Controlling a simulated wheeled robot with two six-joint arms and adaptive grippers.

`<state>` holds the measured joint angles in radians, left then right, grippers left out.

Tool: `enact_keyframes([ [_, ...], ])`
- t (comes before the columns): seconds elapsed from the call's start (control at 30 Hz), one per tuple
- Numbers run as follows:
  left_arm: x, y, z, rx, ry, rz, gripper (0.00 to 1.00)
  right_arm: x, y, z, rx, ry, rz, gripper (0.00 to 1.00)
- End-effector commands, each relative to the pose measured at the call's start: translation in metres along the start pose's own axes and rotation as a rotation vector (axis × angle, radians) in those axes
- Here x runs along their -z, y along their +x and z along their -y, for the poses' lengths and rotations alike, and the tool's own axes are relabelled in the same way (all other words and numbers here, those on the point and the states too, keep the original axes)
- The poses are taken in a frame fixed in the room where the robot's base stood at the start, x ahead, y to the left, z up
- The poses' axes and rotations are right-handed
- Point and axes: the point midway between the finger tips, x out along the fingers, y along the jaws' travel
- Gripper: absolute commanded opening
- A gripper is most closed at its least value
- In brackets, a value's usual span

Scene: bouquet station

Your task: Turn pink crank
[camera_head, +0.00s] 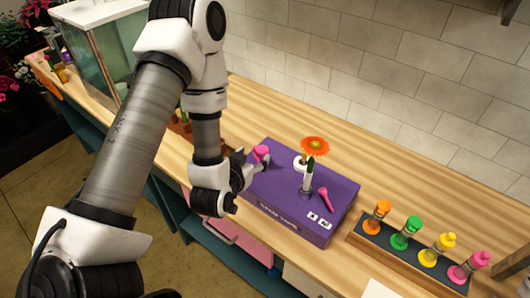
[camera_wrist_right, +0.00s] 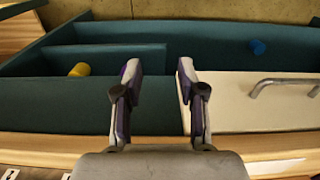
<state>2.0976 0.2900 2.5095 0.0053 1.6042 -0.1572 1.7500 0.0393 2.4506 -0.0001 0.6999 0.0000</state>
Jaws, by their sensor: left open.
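A purple box (camera_head: 296,221) stands on the wooden counter. A pink knob (camera_head: 261,151) shows at its left end, beside my left gripper (camera_head: 249,170). A pink lever-like piece (camera_head: 326,199) lies on the box top; I cannot tell which pink part is the crank. My left gripper is open close to the pink knob, and its fingers are partly hidden by its own body, so contact is unclear. My right gripper (camera_wrist_right: 160,70) shows in the right wrist view, its fingers apart with nothing between them, over the cabinet's front.
An orange flower (camera_head: 315,146) and a dark green-tipped upright piece (camera_head: 309,172) stand on the box. A rack (camera_head: 388,248) with several coloured-capped bottles is at the right. A glass tank (camera_head: 103,50) stands at the back left. The counter behind the box is clear.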

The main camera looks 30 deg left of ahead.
Motion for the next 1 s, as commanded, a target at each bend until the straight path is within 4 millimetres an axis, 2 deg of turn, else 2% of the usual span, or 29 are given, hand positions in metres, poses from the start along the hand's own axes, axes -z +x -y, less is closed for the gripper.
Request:
enact_keyframes([
  [0.03, -0.010, 0.010, 0.000, -0.001, -0.002, -0.007, 0.63, 0.000, 0.024, 0.000, 0.000, 0.000, 0.000, 0.40],
  [0.1, -0.010, 0.016, -0.001, -0.003, -0.004, -0.006, 0.63, 0.000, 0.039, 0.000, 0.000, 0.000, 0.000, 0.40],
  [0.2, -0.004, 0.037, -0.001, -0.002, -0.001, -0.006, 0.63, 0.000, 0.038, 0.000, 0.000, 0.001, 0.000, 0.40],
  [0.37, 0.002, 0.057, -0.001, -0.003, 0.000, -0.001, 0.63, 0.001, 0.024, 0.000, 0.000, 0.001, -0.002, 0.40],
  [0.67, 0.000, 0.063, -0.001, -0.004, -0.001, -0.001, 0.63, 0.000, 0.024, 0.000, 0.000, 0.001, -0.001, 0.40],
  [0.7, 0.000, 0.063, -0.001, -0.004, -0.001, -0.001, 0.49, 0.000, 0.024, 0.000, 0.000, 0.001, -0.001, 0.40],
  [0.83, -0.001, 0.063, -0.001, -0.004, -0.001, -0.001, 0.03, 0.000, 0.025, 0.000, 0.000, 0.001, -0.001, 0.40],
  [1.0, -0.001, 0.063, -0.001, -0.006, -0.001, -0.001, 0.03, 0.000, 0.025, 0.000, 0.000, 0.001, -0.001, 0.40],
])
